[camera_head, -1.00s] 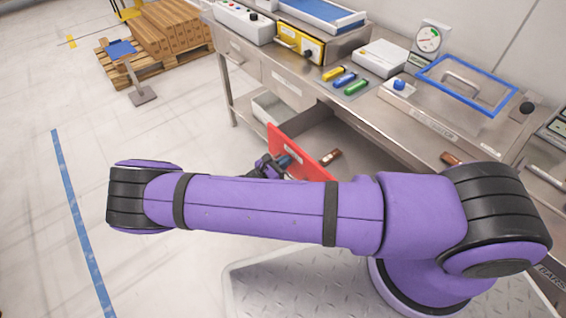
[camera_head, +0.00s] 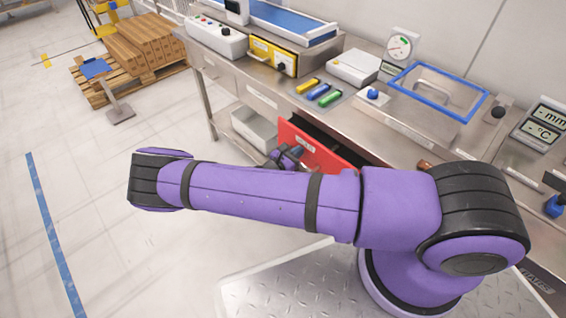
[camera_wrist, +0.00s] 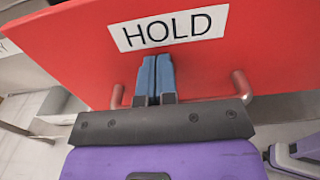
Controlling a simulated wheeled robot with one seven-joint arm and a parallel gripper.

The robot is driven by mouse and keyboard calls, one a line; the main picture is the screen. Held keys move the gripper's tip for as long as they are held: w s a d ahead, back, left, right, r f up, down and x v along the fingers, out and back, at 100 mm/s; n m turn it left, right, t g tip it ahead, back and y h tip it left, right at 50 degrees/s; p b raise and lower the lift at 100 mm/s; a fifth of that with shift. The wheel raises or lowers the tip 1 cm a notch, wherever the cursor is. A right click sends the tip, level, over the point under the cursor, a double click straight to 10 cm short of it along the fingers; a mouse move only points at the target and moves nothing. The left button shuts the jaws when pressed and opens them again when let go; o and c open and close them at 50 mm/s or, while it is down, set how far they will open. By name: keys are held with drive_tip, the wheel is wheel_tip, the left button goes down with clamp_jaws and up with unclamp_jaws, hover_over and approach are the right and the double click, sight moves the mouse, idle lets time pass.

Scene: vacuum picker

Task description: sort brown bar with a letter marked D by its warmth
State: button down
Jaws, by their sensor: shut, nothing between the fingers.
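A red drawer front (camera_head: 322,155) stands partly pulled out from the steel bench, with a dark gap behind its top edge. In the wrist view the red front (camera_wrist: 70,55) bears a HOLD label (camera_wrist: 168,28) and a bar handle (camera_wrist: 240,82). My gripper (camera_head: 289,154) is at the drawer's outer face. In the wrist view its blue fingertips (camera_wrist: 156,62) are together, at the front just below the label, with nothing between them. A brown bar (camera_head: 424,165) lies at the bench's right part, partly hidden by my arm; its letter cannot be read.
The bench top (camera_head: 420,112) holds several coloured bars (camera_head: 317,93), a blue-framed lid (camera_head: 440,88) and a dial gauge (camera_head: 398,48). A display marked °C (camera_head: 541,134) stands at the right. An open grey bin (camera_head: 255,128) sits below the bench.

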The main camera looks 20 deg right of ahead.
drive_tip(key=x, duration=0.8)
drive_tip(key=shift+d, duration=0.1)
drive_tip(key=shift+w+d+r, duration=0.1)
drive_tip(key=shift+w+d, duration=0.05)
drive_tip(key=shift+d+r, duration=0.1)
drive_tip(key=shift+a, duration=0.4)
drive_tip(key=v, duration=1.4)
drive_tip(key=shift+f, duration=0.2)
drive_tip(key=shift+d+r, duration=0.1)
